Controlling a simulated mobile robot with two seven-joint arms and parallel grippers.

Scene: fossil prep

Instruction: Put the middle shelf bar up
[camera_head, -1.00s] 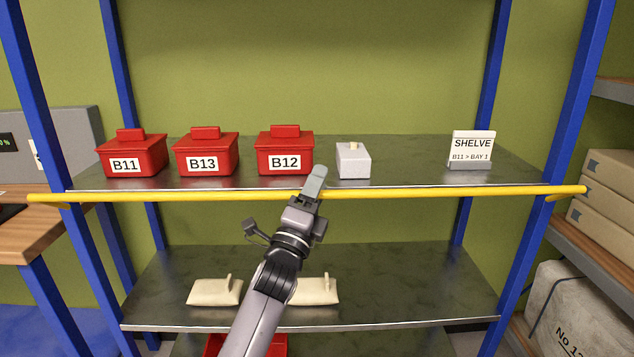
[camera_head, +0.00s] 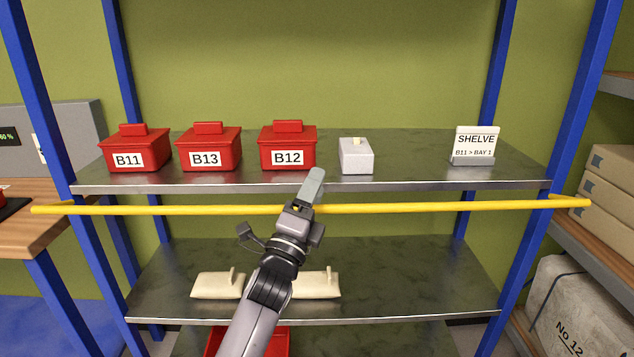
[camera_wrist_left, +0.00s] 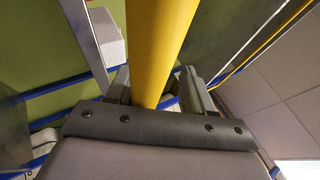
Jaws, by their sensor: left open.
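The yellow shelf bar (camera_head: 430,206) runs across the front of the rack, just below the front edge of the middle shelf (camera_head: 400,184) in the head view. Short yellow end pieces reach back toward the blue posts; whether they touch the posts is unclear. My left gripper (camera_head: 312,186) is at the bar, a little left of its middle, with a fingertip showing above it. In the left wrist view the bar (camera_wrist_left: 158,45) passes between the two fingers of my open gripper (camera_wrist_left: 158,88). Contact with the fingers is unclear. My right gripper is not in view.
On the middle shelf stand red boxes B11 (camera_head: 134,150), B13 (camera_head: 208,150) and B12 (camera_head: 287,148), a pale block (camera_head: 356,157) and a sign (camera_head: 475,146). Blue posts (camera_head: 575,110) flank the rack. The lower shelf (camera_head: 410,290) holds two beige pieces.

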